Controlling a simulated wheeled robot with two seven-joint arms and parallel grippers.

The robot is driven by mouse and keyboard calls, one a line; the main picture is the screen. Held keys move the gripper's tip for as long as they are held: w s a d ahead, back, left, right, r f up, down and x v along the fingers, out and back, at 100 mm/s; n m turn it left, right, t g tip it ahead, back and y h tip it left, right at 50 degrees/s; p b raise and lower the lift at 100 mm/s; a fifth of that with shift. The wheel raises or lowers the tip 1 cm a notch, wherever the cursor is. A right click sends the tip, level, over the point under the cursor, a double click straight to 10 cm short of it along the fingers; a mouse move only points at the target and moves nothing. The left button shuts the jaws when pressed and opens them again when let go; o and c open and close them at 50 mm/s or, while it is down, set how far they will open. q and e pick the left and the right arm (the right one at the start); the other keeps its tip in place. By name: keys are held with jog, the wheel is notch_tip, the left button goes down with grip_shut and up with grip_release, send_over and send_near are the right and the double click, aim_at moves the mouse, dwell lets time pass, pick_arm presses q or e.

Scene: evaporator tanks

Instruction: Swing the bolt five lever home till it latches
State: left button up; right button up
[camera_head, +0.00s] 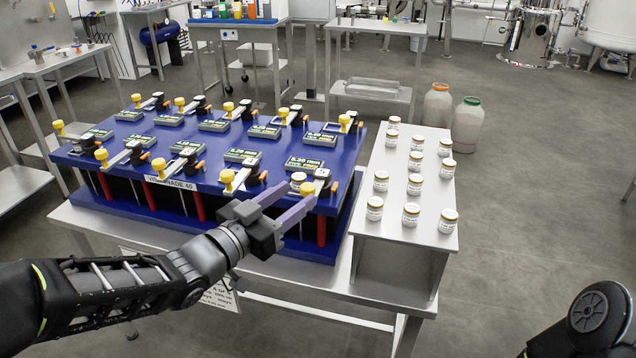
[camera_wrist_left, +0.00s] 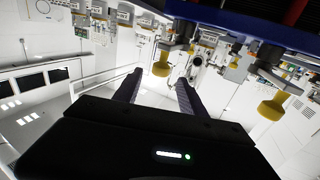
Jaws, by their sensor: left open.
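The blue bench block (camera_head: 185,206) carries two rows of swing levers with yellow knobs, small dark pivot blocks and green readouts. No readable number marks bolt five. The right-most front lever has its yellow knob (camera_head: 307,189) by my left fingertips, and its dark pivot block (camera_head: 322,184) is just right of it. My left gripper (camera_head: 298,196) is open, its two fingers at the block's front right edge; I cannot tell if they touch the knob. In the left wrist view the open fingers (camera_wrist_left: 157,88) are empty between them, with yellow knobs (camera_wrist_left: 162,68) (camera_wrist_left: 271,107) hanging beyond. My right gripper is out of view.
A steel stand (camera_head: 398,250) with several white, brown-lidded jars stands right of the block. A steel table edge (camera_head: 130,232) runs below the block. Two larger jugs (camera_head: 437,105) stand on the floor behind the stand. Open floor lies to the right.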

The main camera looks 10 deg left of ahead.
aim_at(312, 184)
pick_arm(q)
jog(key=shift+w+d, duration=0.1)
jog(key=x, duration=0.7)
jog(key=shift+w+d, duration=0.15)
jog(key=shift+w, duration=0.15)
grip_shut()
dwell(0.4)
dwell(0.9)
